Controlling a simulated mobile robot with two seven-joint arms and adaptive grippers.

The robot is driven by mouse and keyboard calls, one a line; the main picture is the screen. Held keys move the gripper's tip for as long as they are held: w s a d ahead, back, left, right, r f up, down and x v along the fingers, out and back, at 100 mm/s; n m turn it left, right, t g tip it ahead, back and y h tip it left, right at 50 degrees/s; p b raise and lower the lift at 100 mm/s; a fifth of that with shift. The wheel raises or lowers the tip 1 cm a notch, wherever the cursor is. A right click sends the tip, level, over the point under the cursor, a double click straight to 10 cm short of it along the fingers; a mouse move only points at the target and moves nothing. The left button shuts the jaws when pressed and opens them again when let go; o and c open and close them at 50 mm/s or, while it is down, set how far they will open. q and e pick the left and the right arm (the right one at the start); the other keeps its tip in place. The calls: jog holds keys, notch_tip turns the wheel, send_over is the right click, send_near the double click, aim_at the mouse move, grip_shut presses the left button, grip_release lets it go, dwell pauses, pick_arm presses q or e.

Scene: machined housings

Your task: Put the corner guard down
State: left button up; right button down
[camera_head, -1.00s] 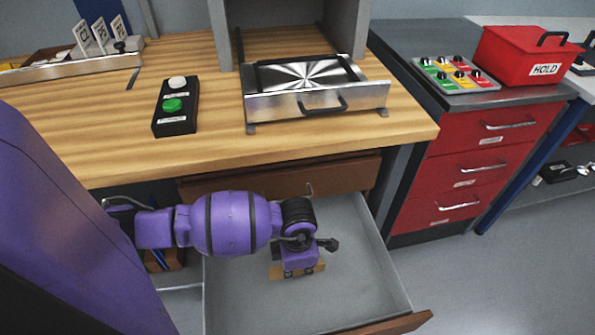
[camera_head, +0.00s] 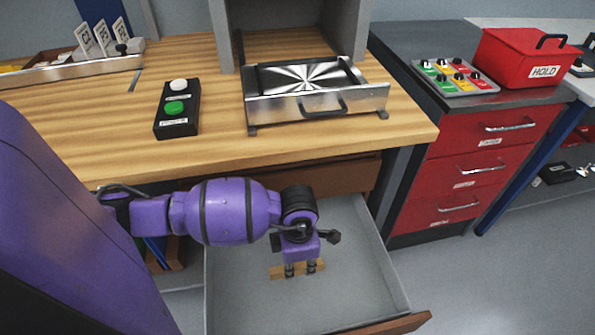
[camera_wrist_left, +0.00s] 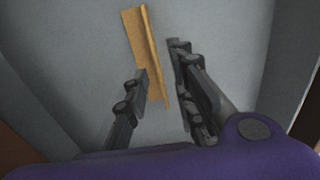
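The corner guard (camera_head: 275,272), a tan angled strip, lies on the grey floor of the open drawer (camera_head: 345,295). In the left wrist view the corner guard (camera_wrist_left: 138,35) runs lengthwise up from between the fingers. My left gripper (camera_head: 301,273) points down just above the guard in the head view. In the left wrist view the two dark fingers of the left gripper (camera_wrist_left: 159,64) stand apart, with clear space between the strip and the right finger. The left finger overlaps the strip's edge in the picture; I cannot tell if it touches. My right gripper is not in view.
The wooden worktop (camera_head: 120,155) overhangs the drawer's back. On it are a black button box (camera_head: 177,110) and a metal fixture (camera_head: 315,103). A red drawer cabinet (camera_head: 470,165) stands right. The drawer floor around the guard is bare.

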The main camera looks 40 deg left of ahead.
pick_arm(q)
notch_tip(320, 180, up, 8)
jog(key=shift+f+p, duration=0.15)
jog(key=shift+p, duration=0.2)
